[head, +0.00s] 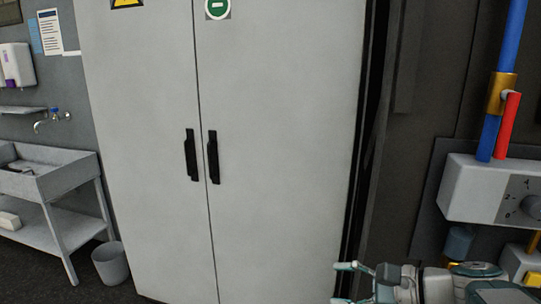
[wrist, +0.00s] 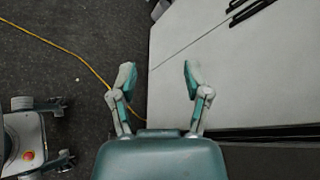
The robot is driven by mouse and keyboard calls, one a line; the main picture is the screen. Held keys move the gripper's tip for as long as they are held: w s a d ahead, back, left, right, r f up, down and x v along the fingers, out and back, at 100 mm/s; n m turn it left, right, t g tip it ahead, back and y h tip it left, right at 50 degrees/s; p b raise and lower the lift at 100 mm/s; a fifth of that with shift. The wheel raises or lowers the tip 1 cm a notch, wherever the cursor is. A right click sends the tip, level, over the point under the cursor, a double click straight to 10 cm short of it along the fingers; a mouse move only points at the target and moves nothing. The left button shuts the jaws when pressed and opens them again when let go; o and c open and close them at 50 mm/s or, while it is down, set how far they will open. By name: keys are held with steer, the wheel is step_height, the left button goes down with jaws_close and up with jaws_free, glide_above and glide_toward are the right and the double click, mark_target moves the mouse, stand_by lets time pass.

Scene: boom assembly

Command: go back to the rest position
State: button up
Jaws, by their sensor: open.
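My gripper (head: 348,283) shows at the bottom right of the head view, low in front of the right edge of the cabinet (head: 270,90). In the wrist view my gripper (wrist: 157,76) has its two teal and grey fingers spread apart, with nothing between them. Beyond the fingertips lie the dark floor (wrist: 50,70) and the pale cabinet front (wrist: 220,70). The cabinet has two closed grey doors with black upright handles (head: 192,155). My gripper appears apart from the cabinet.
A grey sink (head: 45,175) and a bin (head: 110,263) stand at the left. A control box (head: 490,190) with a dial, a blue pipe (head: 510,40) and a red handle (head: 508,125) are at the right. A yellow cable (wrist: 60,47) crosses the floor.

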steer(key=s+a+f+n+g+h, duration=0.2)
steer(key=s+f+n+g+h, duration=0.1)
steer(key=s+f+n+h, duration=0.4)
steer(key=s+d+n+h, duration=0.1)
steer(key=n, duration=0.2)
steer(key=s+d+n+t+h, duration=0.1)
steer(key=d+n+h, duration=0.1)
steer(key=n, duration=0.1)
steer(key=s+d+n+h, duration=0.1)
steer(key=d+n+h, duration=0.1)
steer(key=n, duration=0.1)
steer(key=shift+s+t, duration=0.15)
steer(key=shift+t, duration=0.15)
